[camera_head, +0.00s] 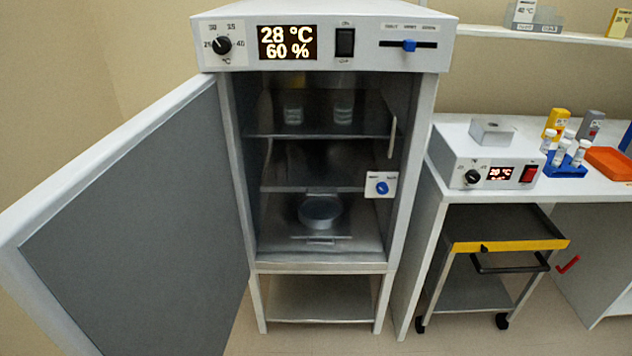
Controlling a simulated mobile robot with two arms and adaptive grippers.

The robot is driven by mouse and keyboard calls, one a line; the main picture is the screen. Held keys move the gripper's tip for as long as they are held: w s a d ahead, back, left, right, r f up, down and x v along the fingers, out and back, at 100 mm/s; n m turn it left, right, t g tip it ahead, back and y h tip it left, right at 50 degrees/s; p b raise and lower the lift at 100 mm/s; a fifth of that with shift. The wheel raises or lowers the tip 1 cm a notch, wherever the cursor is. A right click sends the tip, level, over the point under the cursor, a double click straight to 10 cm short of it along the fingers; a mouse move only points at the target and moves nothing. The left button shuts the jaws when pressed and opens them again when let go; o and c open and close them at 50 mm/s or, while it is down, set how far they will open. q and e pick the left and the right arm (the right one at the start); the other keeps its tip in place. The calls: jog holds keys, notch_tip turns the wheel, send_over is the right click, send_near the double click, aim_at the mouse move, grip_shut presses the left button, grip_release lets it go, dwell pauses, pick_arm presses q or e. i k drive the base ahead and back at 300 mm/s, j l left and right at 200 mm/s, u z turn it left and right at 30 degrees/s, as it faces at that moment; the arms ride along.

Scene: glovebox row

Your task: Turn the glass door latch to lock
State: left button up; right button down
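The glass door (325,160) shows as a dark, see-through pane across the front of the incubator (215,55). It looks closed, with a pale upright handle (392,138) near its right edge. The latch is a blue knob (382,188) on a small white plate (374,179) at the right side of the opening. The plate's lettering and the knob's exact angle are too small to read. Neither of my grippers is in view.
The solid outer door (130,220) stands wide open to the left. Behind the glass are shelves with jars and a round dish (320,211). At right are a bench with a heater box (485,160), tubes in a blue rack (565,169), and a cart (505,229).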

aim_at(382, 188)
jog(key=i+l, duration=0.15)
jog(key=l, duration=0.2)
jog(key=i+l, duration=0.15)
jog(key=l, duration=0.2)
jog(key=i+l, duration=0.15)
jog(key=l, duration=0.15)
jog(key=i+l, duration=0.2)
jog(key=l, duration=0.15)
jog(key=u, duration=0.05)
